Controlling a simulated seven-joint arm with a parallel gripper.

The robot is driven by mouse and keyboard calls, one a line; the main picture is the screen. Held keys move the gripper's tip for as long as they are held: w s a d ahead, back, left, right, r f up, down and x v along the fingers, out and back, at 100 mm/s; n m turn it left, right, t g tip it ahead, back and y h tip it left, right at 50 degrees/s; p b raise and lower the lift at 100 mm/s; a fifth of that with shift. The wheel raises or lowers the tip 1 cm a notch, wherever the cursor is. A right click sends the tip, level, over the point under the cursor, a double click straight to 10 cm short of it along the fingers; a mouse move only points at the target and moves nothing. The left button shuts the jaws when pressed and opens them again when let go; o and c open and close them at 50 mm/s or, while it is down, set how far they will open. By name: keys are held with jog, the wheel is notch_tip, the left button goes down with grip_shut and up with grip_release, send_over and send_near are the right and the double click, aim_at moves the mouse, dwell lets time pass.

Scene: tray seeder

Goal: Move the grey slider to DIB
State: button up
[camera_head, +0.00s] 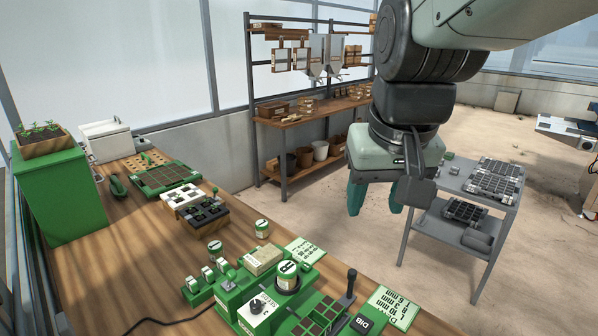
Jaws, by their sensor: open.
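The tray seeder (232,296), a green machine, stands on the wooden bench at the bottom of the view. A dark grey upright handle (349,287) with a rounded top rises at its right side; it looks like the slider, but its track is not clear. A dark label reading DIB (362,323) lies just in front and to the right of the handle's foot. My gripper (376,200) hangs in the air above and behind the handle, past the bench's right side. Its two teal fingers are apart, with nothing between them.
A white box with a black knob (258,312), a labelled jar (287,276) and small levers (207,275) crowd the seeder. Green printed cards (393,304) lie beside it. Seed trays (168,176) sit farther back on the bench (150,262). A grey cart (432,226) stands at right.

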jog(key=w+d+f+g, duration=0.2)
jog(key=w+f, duration=0.7)
jog(key=w, duration=0.4)
jog(key=g, duration=0.2)
send_near(353, 272)
notch_tip(353, 272, down, 9)
jog(key=shift+w+r, duration=0.1)
grip_shut()
